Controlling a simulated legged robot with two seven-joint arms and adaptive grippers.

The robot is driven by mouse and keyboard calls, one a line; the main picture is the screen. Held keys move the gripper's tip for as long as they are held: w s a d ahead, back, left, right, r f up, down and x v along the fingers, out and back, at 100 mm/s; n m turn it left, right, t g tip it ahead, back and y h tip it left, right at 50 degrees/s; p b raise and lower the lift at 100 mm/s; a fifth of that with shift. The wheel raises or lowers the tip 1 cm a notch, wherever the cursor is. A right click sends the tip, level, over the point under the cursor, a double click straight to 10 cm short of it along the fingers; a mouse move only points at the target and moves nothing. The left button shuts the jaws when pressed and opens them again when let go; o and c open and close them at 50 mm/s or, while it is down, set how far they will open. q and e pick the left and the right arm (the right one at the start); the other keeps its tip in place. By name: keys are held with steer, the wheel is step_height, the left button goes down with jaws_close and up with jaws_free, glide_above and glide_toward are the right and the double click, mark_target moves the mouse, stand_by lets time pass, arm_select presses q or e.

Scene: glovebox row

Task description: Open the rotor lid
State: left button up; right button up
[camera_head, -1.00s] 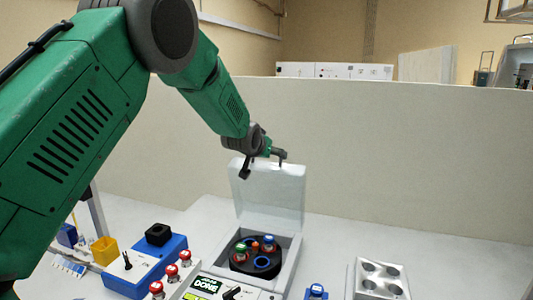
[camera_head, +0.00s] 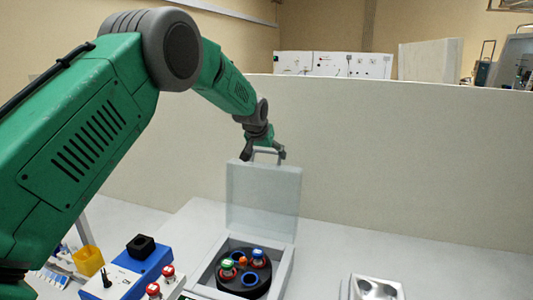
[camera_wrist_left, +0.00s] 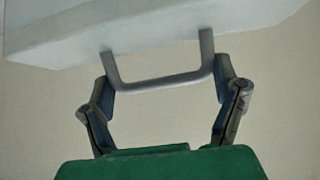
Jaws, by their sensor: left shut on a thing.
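The rotor lid (camera_head: 263,203), a translucent pale panel, stands nearly upright at the back of the grey centrifuge box (camera_head: 284,268). The black rotor (camera_head: 244,286) lies uncovered inside, with green-, orange- and blue-topped tubes in it. My left gripper (camera_head: 264,154) is at the lid's top edge, its fingers at the two sides of the grey lid handle (camera_head: 267,150). In the left wrist view the handle (camera_wrist_left: 165,81) spans between the fingers of the gripper (camera_wrist_left: 163,84), which is shut on it. The lid (camera_wrist_left: 150,28) fills the top there. My right gripper is out of view.
A blue device with a black block (camera_head: 141,245) and red-capped tubes (camera_head: 168,272) stand left of the box. A yellow bin (camera_head: 88,261) is farther left. A metal block with holes (camera_head: 374,288) is at the right. A pale partition (camera_head: 400,150) rises behind.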

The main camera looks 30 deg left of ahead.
arm_select(q)
steer(key=shift+s+d+f, duration=0.1)
steer(key=shift+s+f, duration=0.1)
steer(key=shift+f, duration=0.2)
steer(key=o, duration=1.5)
steer(key=shift+w+r, duration=0.15)
steer(key=shift+r, duration=0.1)
steer(key=shift+r, duration=0.25)
steer(key=v, duration=1.1)
